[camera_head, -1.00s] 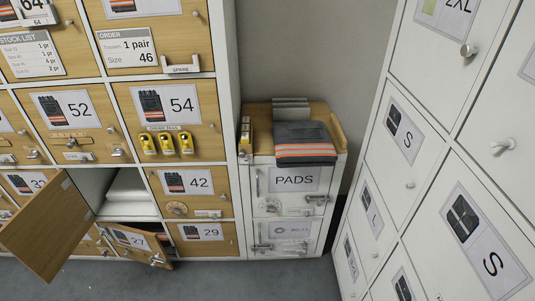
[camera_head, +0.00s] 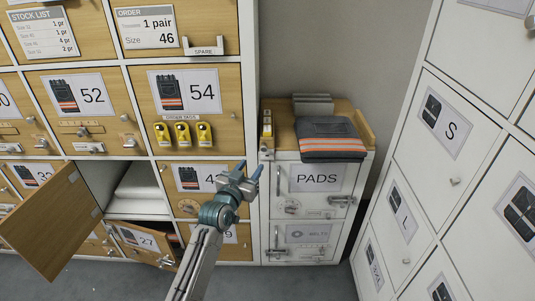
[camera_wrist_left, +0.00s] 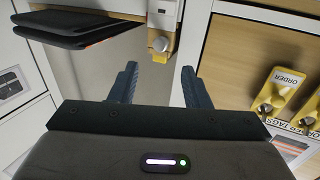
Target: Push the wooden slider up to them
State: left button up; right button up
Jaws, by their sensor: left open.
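A wooden bar (camera_head: 364,129), which looks like the slider, stands along the right edge of the small white cabinet's wooden top. Folded dark trousers (camera_head: 330,139) with orange stripes lie beside it, and they also show at the upper left of the left wrist view (camera_wrist_left: 65,28). Thin grey pieces (camera_head: 313,103) stand behind the trousers. My left gripper (camera_head: 248,172) is open and empty, in front of the 42 locker, left of and lower than the cabinet top. Its two fingers show apart in the left wrist view (camera_wrist_left: 160,86). My right gripper is out of view.
Yellow order tags (camera_head: 183,133) hang under locker 54. Small yellow-and-white items (camera_head: 267,127) sit at the cabinet top's left edge. An open wooden door (camera_head: 48,223) swings out at lower left. White lockers (camera_head: 450,130) line the right side.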

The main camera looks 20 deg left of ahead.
aim_at(263, 150)
pick_arm(q)
jog(key=w, duration=0.6)
jog(key=w+d, duration=0.1)
jog(key=w, duration=0.2)
jog(key=shift+w, duration=0.25)
jog(key=shift+f, duration=0.1)
grip_shut()
